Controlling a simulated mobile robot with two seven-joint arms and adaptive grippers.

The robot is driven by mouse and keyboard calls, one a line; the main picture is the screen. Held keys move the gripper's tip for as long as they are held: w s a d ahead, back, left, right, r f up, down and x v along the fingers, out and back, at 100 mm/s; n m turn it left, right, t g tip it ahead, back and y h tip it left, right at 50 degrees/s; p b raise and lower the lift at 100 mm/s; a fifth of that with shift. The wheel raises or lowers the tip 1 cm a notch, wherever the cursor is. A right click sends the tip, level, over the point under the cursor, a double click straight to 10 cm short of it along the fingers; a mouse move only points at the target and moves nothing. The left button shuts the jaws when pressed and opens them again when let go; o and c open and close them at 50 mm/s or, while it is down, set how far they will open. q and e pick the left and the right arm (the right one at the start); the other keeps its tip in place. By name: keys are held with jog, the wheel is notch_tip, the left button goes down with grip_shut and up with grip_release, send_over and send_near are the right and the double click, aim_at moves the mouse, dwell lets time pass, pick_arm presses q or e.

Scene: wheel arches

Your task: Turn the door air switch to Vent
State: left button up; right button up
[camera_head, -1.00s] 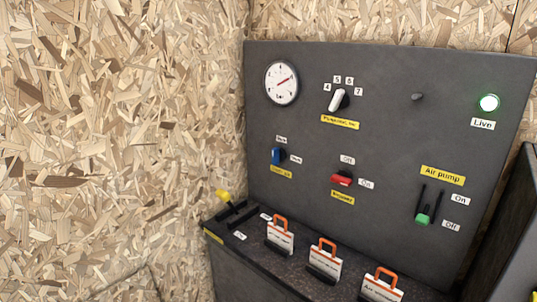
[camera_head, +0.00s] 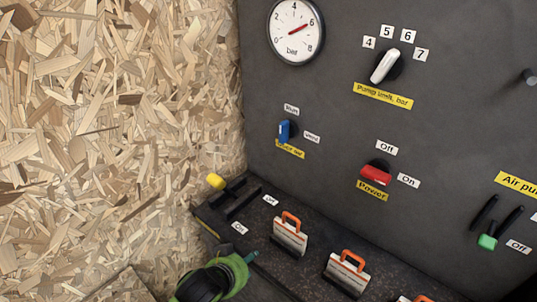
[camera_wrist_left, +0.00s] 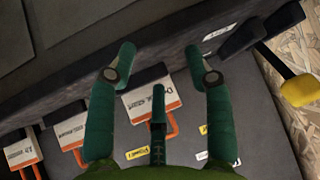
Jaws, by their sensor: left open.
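The door air switch (camera_head: 284,131) is a small blue knob on the dark panel, above a yellow label partly covered by it. Its blue handle stands near upright, towards the upper white label (camera_head: 292,109); the Vent label (camera_head: 312,137) is to its right. My left gripper (camera_head: 250,257) comes in at the bottom of the head view, below the switch and well apart from it. My right gripper is not in view.
A ledge (camera_head: 262,228) below the panel holds a yellow-tipped lever (camera_head: 216,181) and white tags with orange handles (camera_head: 290,236). The red power switch (camera_head: 376,175) and pump limit knob (camera_head: 384,66) are to the right. A chipboard wall (camera_head: 110,130) closes the left.

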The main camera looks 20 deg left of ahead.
pick_arm(q)
jog(key=w+a+r+t+h, duration=0.1)
jog(key=w+r+t, duration=0.3)
jog(key=w+r, duration=0.55)
jog(key=m+t+h, duration=0.2)
jog(key=t+h, duration=0.2)
jog(key=h, duration=0.1)
send_near(282, 136)
jog(key=x, duration=0.3)
jog(key=shift+w+d+p, duration=0.2)
jog(key=shift+w+p, duration=0.1)
jog(key=shift+w, duration=0.25)
jog(key=p+x, duration=0.1)
jog(key=x, duration=0.4)
jog(key=shift+w+d, duration=0.1)
jog(key=shift+w, duration=0.2)
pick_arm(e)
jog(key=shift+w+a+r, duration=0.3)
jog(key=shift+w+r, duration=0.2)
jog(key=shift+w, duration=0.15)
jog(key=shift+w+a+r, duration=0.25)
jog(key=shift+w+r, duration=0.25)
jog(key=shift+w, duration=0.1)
pick_arm(q)
grip_shut()
